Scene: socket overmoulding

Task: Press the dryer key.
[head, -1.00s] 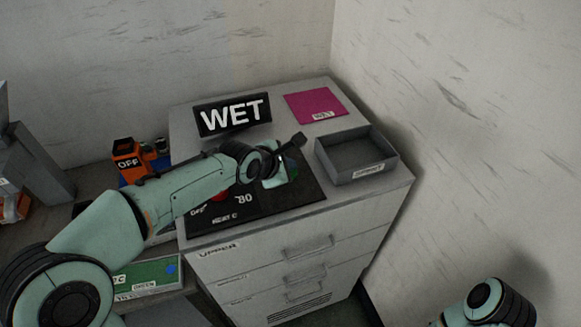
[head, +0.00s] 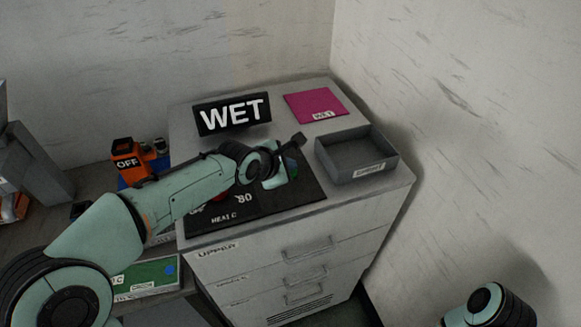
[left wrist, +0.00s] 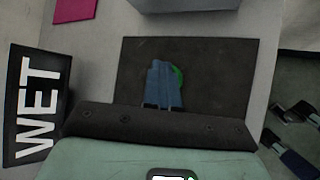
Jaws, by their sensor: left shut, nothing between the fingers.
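The dark control panel (head: 305,197) lies on top of the grey cabinet and carries the markings "80" and "HEAT C". A red control (head: 222,197) shows partly behind my left arm. A green round key (left wrist: 179,76) shows on the panel in the left wrist view, partly covered by my blue fingers. My left gripper (head: 291,166) is shut and empty over the panel's right part; its fingers (left wrist: 158,80) overlap the key in the wrist view. I cannot tell whether they touch it. The display (head: 233,115) behind reads "WET". My right gripper is out of view.
An open grey tray (head: 387,170) stands right of the panel. A magenta sheet (head: 310,104) lies at the back. An orange block marked "OFF" (head: 127,158) and a green board (head: 145,277) are at the left. Walls stand behind and right.

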